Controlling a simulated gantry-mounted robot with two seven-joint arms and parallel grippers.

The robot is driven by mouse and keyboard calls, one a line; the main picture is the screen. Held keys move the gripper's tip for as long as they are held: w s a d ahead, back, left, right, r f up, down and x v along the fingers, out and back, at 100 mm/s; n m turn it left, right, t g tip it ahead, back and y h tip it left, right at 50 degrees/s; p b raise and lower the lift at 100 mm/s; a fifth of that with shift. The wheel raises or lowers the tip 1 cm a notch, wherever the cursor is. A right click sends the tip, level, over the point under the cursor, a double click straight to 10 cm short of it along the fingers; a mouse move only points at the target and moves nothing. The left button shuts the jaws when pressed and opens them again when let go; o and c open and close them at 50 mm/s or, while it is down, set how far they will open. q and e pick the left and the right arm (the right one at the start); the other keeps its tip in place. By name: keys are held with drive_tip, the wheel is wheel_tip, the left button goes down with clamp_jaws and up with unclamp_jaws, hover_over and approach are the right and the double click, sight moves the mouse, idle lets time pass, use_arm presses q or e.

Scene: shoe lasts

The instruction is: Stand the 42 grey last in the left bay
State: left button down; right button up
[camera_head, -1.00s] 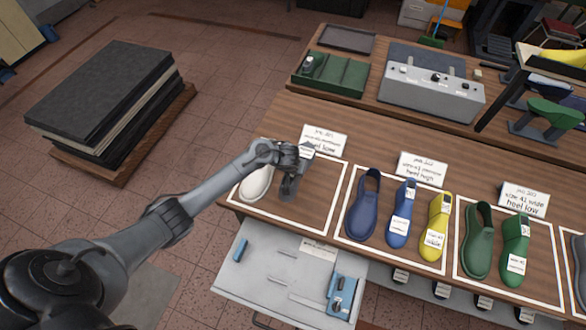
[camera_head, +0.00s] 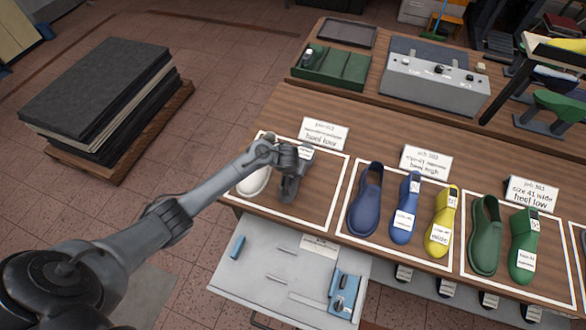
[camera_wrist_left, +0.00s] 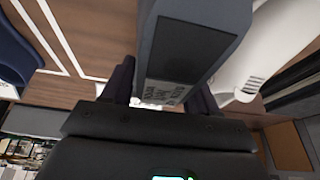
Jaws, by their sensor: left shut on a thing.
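My left gripper (camera_head: 282,153) is shut on the grey last (camera_head: 291,187) and holds it toe-down in the head view, over the left bay (camera_head: 325,193). The last's foot end appears close to the bay's surface; I cannot tell whether it touches. A white label shows by the gripper. In the left wrist view the grey last (camera_wrist_left: 195,45) sits between the two dark fingers (camera_wrist_left: 160,92), its label partly visible. A white shoe (camera_head: 254,181) lies in the same bay, just left of the grey last. My right gripper is not in view.
A card (camera_head: 324,133) stands behind the left bay. The bay to the right holds a navy shoe (camera_head: 365,200), a blue last (camera_head: 404,210) and a yellow last (camera_head: 441,222). Farther right are a green shoe (camera_head: 484,235) and green last (camera_head: 523,245). An open drawer (camera_head: 255,285) lies below.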

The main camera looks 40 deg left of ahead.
use_arm(q)
drive_tip(key=shift+f+b, duration=0.8)
drive_tip(key=shift+f, duration=0.95)
drive_tip(key=shift+f, duration=0.1)
drive_tip(key=shift+f, duration=0.15)
drive_tip(key=shift+c, duration=1.1)
unclamp_jaws()
drive_tip(key=shift+f, duration=0.15)
